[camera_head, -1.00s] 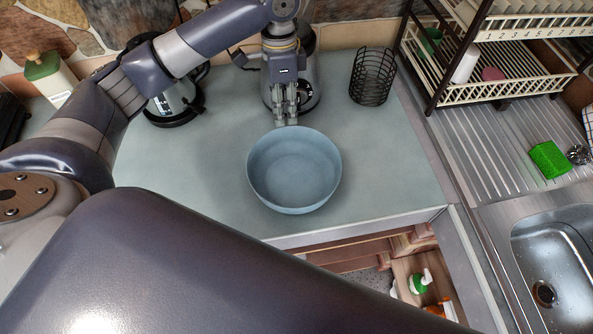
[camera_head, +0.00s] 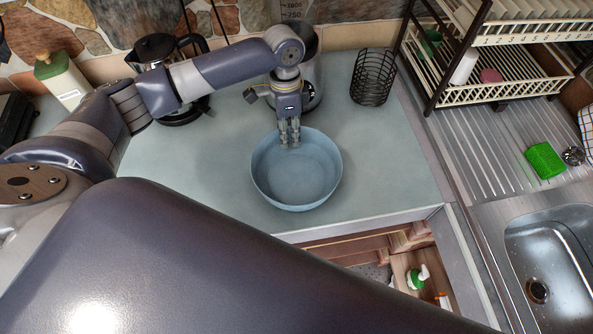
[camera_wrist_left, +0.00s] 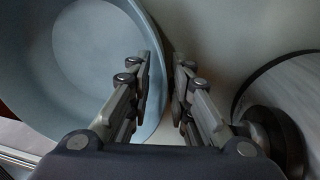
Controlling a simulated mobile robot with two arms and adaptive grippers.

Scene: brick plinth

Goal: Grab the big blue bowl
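The big blue bowl (camera_head: 297,181) stands upright on the grey-green counter, near its front edge. My left gripper (camera_head: 290,140) points down at the bowl's far rim. In the left wrist view, the bowl (camera_wrist_left: 85,55) fills the left side, and its rim curves through the gap between the two fingers (camera_wrist_left: 162,85). One finger is over the inside of the bowl and the other is outside it. A gap shows between the fingers, so the gripper is open. Whether a finger touches the rim cannot be told. My right gripper is not in view.
A black wire basket (camera_head: 373,78) stands right of my gripper. A kettle (camera_head: 165,50) and another appliance (camera_head: 310,70) stand at the back. A dish rack (camera_head: 500,90) and sink (camera_head: 560,250) are at the right. The counter left of the bowl is clear.

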